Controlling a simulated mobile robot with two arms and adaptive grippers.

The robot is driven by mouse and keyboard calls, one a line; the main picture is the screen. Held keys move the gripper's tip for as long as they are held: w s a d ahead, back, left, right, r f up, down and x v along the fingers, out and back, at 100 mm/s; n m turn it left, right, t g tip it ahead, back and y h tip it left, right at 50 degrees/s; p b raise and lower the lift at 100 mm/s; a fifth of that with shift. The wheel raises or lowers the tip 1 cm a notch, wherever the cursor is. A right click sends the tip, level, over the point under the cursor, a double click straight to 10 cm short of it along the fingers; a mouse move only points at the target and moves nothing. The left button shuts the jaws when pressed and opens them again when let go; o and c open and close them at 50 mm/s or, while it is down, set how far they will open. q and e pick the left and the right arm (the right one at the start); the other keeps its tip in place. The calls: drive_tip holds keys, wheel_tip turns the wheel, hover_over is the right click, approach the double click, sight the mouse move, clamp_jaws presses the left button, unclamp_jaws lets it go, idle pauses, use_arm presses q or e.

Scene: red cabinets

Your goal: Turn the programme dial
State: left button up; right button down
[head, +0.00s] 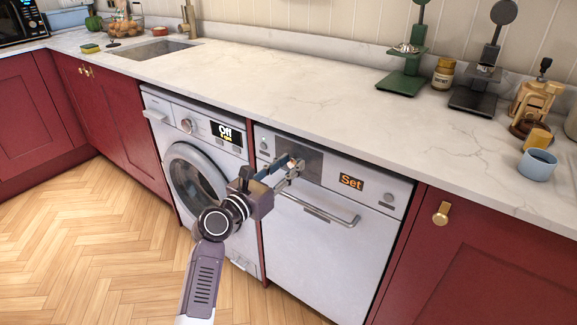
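A washing machine (196,160) stands under the counter with a round silver dial (187,126) on its panel and a display reading "Off" (226,131). To its right is a white dishwasher (318,245) with a dark panel and an orange "Set" display (351,182). My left gripper (291,165) is in front of the left part of the dishwasher panel, above its handle. It covers part of that panel, so any dial behind it is hidden. I cannot tell whether its fingers are apart or touching the panel. My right gripper is not in view.
A bar handle (318,208) sticks out from the dishwasher below the gripper. Red cabinets (480,260) flank the appliances. The marble counter (290,82) overhangs them, with a green scale-like stand (402,82) and a blue cup (538,165). The wooden floor (90,240) is clear.

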use_arm(q)
drive_tip(key=c, duration=0.5)
